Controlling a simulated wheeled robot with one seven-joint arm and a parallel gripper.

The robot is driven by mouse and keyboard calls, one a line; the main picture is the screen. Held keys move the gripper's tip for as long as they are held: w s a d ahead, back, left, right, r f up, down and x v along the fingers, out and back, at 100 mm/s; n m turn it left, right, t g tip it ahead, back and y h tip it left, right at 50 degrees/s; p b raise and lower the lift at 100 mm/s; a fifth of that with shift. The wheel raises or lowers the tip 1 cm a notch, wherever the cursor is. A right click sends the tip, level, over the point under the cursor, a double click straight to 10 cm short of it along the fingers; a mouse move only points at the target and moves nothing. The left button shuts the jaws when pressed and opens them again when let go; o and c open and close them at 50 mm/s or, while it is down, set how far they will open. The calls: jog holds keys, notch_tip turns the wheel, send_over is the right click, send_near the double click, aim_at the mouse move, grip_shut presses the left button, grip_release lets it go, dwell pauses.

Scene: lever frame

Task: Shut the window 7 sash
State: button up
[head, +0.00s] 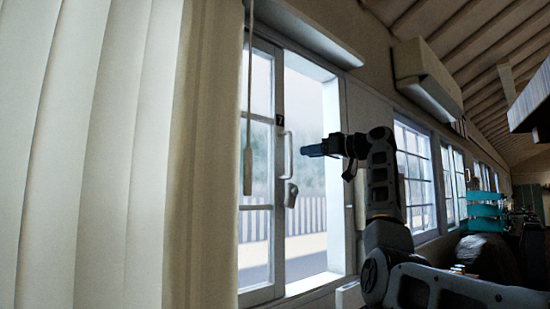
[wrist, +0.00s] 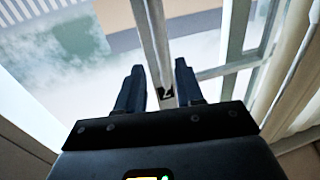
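The window 7 sash (head: 279,235) is a white framed pane at the left of the window, with a black 7 plate (head: 280,119) on its stile. A pale upright handle (head: 287,155) is on that stile, with a small grey latch (head: 291,195) below it. The opening to the right of the sash looks clear to the outside. My gripper (head: 308,150) points left at handle height, apart from the handle in the picture. In the wrist view my gripper (wrist: 160,82) has its fingers spread with nothing between them; the stile (wrist: 152,30) and 7 plate (wrist: 166,93) show beyond.
A large cream curtain (head: 95,150) fills the left, and a wand (head: 247,165) hangs in front of the window. The right jamb (head: 335,180) stands behind my gripper. More windows (head: 414,175) line the wall, with a wall unit (head: 427,80) above.

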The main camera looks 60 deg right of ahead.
aim_at(291, 172)
jog(key=w+p, duration=0.2)
jog(key=w, duration=0.6)
jog(key=shift+d+p, duration=0.2)
jog(key=shift+p, duration=0.2)
grip_shut()
